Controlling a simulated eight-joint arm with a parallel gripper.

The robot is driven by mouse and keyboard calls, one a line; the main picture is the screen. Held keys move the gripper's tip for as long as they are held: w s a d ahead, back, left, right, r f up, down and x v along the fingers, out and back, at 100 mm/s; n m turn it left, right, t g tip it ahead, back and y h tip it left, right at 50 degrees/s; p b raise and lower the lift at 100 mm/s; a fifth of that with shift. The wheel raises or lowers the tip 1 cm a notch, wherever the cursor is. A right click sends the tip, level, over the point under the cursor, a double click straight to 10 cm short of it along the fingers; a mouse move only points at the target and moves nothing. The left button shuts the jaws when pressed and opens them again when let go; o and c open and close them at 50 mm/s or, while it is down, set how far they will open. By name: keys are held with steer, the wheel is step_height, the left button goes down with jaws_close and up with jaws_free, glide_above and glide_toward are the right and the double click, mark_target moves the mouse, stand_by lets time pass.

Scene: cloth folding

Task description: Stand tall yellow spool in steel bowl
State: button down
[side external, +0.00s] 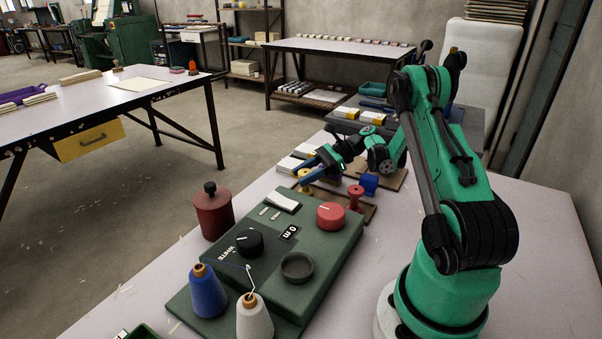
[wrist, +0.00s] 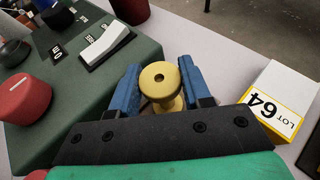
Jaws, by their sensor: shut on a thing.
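The tall yellow spool (wrist: 160,88) stands between the blue fingers of my gripper (wrist: 157,80) in the wrist view, with its round holed top facing the camera. My gripper is shut on it. In the side view, the yellow spool (side external: 304,175) shows at the tips of my gripper (side external: 315,170), just beyond the green panel box; its lower part is hard to make out. The steel bowl (side external: 297,267), dark grey and shallow, sits on the near part of the panel box and looks empty. It is well apart from my gripper.
The green panel box (side external: 325,248) carries a red knob (side external: 330,216), a black knob (side external: 249,242) and a white switch (side external: 283,201). A red spool (side external: 355,196) and blue block (side external: 369,183) stand near my gripper. Blue (side external: 207,292) and white cones (side external: 254,318) stand in front.

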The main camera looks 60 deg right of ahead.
steer(key=shift+c, duration=2)
jaws_free()
steer(key=shift+f, duration=0.1)
